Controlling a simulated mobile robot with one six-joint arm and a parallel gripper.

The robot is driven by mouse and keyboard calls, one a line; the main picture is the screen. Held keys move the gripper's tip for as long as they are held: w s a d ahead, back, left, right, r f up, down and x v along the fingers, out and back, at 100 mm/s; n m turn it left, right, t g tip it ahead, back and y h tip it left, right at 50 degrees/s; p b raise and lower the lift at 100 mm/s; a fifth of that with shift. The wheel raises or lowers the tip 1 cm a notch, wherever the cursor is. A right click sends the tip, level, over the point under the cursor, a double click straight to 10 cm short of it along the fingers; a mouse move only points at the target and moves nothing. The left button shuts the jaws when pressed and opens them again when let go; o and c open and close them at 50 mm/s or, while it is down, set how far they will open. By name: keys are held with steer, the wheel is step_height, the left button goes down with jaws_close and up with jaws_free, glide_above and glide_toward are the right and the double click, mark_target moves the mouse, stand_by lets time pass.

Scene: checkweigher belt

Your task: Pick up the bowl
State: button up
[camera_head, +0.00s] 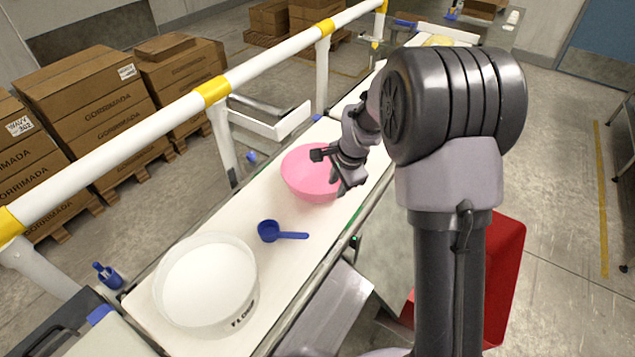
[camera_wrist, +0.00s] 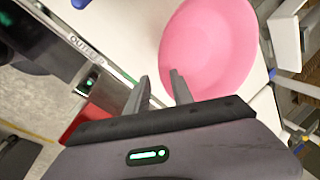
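A pink bowl (camera_head: 307,174) sits on the white belt (camera_head: 245,212), partly hidden behind my gripper in the head view. In the wrist view the pink bowl (camera_wrist: 215,45) fills the upper right. My gripper (camera_head: 338,170) is at the bowl's right side in the head view. In the wrist view my gripper (camera_wrist: 160,82) has its two fingers apart with nothing between them. The right finger's tip overlaps the near rim of the bowl in the picture; I cannot tell whether it touches.
On the belt stand a white flour tub (camera_head: 208,284) and a blue scoop (camera_head: 270,232). A white guard rail (camera_head: 262,73) runs along the far side. Cardboard boxes (camera_head: 85,100) stand behind it. A red bin (camera_head: 505,270) is at the right.

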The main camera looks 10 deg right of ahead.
mark_target(334, 193)
steer(key=b+x, duration=0.2)
steer(key=x, duration=0.3)
steer(key=shift+w+f, duration=0.2)
steer(key=shift+f, duration=0.1)
steer(key=shift+r, duration=0.15)
steer(key=shift+c, duration=0.7)
jaws_close()
